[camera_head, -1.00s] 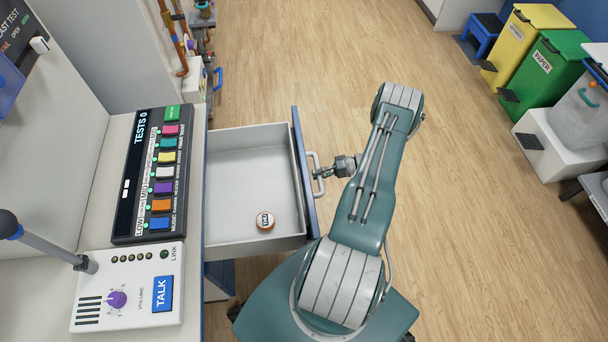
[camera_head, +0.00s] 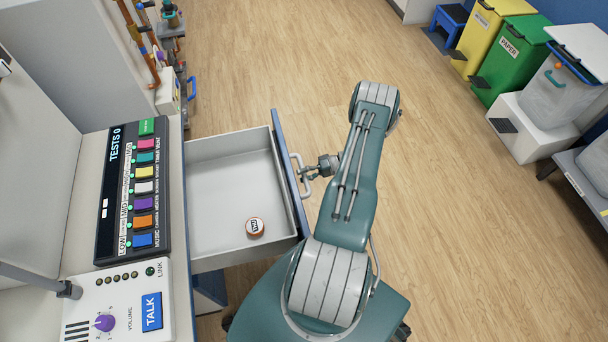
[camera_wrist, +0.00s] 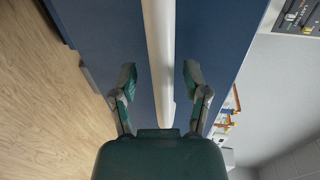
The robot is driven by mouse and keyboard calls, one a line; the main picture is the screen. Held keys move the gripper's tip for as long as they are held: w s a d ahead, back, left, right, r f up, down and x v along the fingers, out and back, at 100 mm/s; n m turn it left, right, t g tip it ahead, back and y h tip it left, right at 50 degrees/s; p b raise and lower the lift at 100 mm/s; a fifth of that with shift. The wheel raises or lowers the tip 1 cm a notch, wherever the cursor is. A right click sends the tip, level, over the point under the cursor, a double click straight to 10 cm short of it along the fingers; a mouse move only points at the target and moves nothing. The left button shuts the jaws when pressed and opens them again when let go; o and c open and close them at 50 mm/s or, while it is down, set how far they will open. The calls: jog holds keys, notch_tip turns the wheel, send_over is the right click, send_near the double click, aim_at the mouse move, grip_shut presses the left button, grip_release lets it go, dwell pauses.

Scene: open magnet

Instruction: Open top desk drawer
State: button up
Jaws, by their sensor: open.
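The top desk drawer (camera_head: 218,197) is pulled well out from the desk, with its grey inside showing. The drawer's blue front (camera_head: 289,178) carries a light bar handle (camera_head: 304,176). My gripper (camera_head: 308,171) is at the handle. In the wrist view the handle bar (camera_wrist: 160,60) runs between the two open fingers of my gripper (camera_wrist: 160,78), with a gap on both sides. The blue drawer front (camera_wrist: 110,40) lies behind the bar.
On the desk top are a panel of coloured buttons (camera_head: 133,190) and a white box with a TALK button (camera_head: 120,305). Yellow (camera_head: 482,37) and green (camera_head: 510,62) bins stand at the upper right. Wooden floor (camera_head: 440,220) right of my arm is clear.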

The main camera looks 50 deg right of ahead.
jog(key=v, duration=1.2)
